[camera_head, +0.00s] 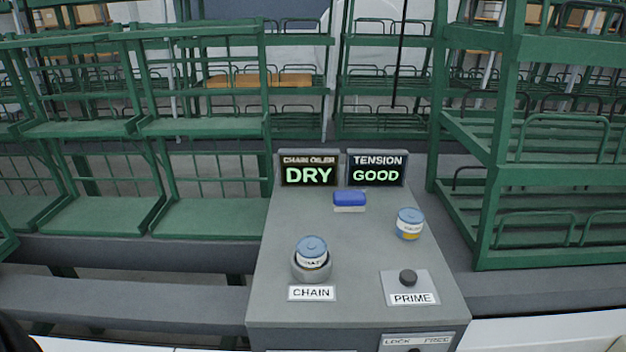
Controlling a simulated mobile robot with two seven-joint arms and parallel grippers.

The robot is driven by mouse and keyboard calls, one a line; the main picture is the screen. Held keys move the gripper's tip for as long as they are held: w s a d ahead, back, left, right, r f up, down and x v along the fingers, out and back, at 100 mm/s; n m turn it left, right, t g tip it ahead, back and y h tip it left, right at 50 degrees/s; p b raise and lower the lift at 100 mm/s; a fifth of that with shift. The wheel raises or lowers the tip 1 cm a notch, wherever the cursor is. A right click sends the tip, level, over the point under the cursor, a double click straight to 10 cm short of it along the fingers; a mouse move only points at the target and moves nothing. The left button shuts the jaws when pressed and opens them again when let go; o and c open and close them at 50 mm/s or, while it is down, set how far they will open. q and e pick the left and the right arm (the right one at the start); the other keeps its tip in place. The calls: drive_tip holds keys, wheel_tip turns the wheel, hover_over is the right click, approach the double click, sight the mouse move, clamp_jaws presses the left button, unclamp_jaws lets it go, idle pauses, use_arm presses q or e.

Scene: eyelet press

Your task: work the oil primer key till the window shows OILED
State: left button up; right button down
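The chain oiler window (309,171) at the back of the grey bench reads DRY in green. The oil primer key (408,278) is a black round knob on a light plate at the front right of the bench top, above a PRIME label (412,298). A blue-lidded jar (312,254) sits in a grey round holder (311,270) behind the CHAIN label (312,293). Neither of my grippers is in view; only a dark shape shows at the lower left corner.
The TENSION window (376,169) reads GOOD. A blue and white block (349,201) and a second blue-lidded jar (409,223) stand on the bench top (359,255). A LOCK/FREE panel (416,341) is on the front face. Green racks (500,150) stand around.

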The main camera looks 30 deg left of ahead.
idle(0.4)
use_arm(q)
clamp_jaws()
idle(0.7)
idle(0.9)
